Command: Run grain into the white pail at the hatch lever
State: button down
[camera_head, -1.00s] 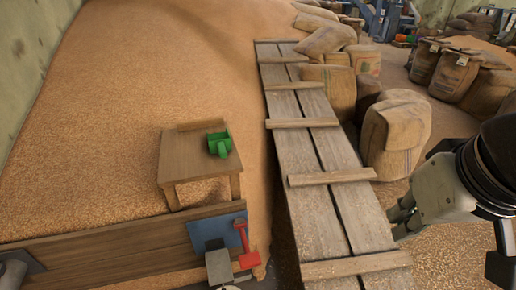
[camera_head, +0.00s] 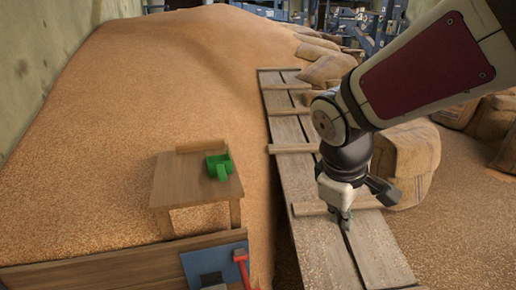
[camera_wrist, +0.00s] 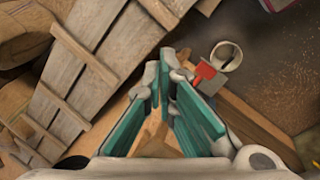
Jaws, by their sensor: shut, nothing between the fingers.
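The white pail (camera_wrist: 239,62) stands on the floor in the wrist view, with its opening facing the camera; its contents are too small to make out. Beside it is the red hatch lever (camera_wrist: 205,70) over a grey plate. In the head view the red lever (camera_head: 241,257) shows at the bottom edge, against a blue plate (camera_head: 205,262) on the wooden board; the pail is out of that view. My gripper (camera_head: 347,226) is shut and empty above the plank ramp, to the right of the lever. Its teal-padded fingers (camera_wrist: 168,68) point toward the pail side in the wrist view.
A small wooden table (camera_head: 190,190) with a green scoop (camera_head: 219,167) stands on the grain heap (camera_head: 160,90). The plank ramp (camera_head: 285,128) with cross slats runs up the middle. Full sacks (camera_head: 408,150) stand to its right. A wooden board (camera_head: 110,270) edges the heap.

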aim_at(246, 279)
jog(key=w+a+f+n+y+b, duration=0.1)
jog(key=w+a+f+n+b, duration=0.2)
jog(key=a+f, duration=0.3)
jog(key=w+a+f+n+g+b, duration=0.1)
jog(key=a+f+n, duration=0.4)
jog(key=f, duration=1.1)
jog(key=w+a+f+n+g+y+b, duration=0.1)
jog(key=w+a+f+n+b, duration=0.3)
jog(key=f, duration=0.7)
jog(key=w+a, duration=0.2)
jog(key=a, duration=0.1)
jog(key=shift+a+f+y+b, duration=0.15)
jog(key=shift+a+y+b, duration=0.15)
jog(key=shift+b, duration=0.05)
notch_tip(246, 279, down, 14)
jog(key=b, duration=0.4)
jog(key=shift+b, duration=0.3)
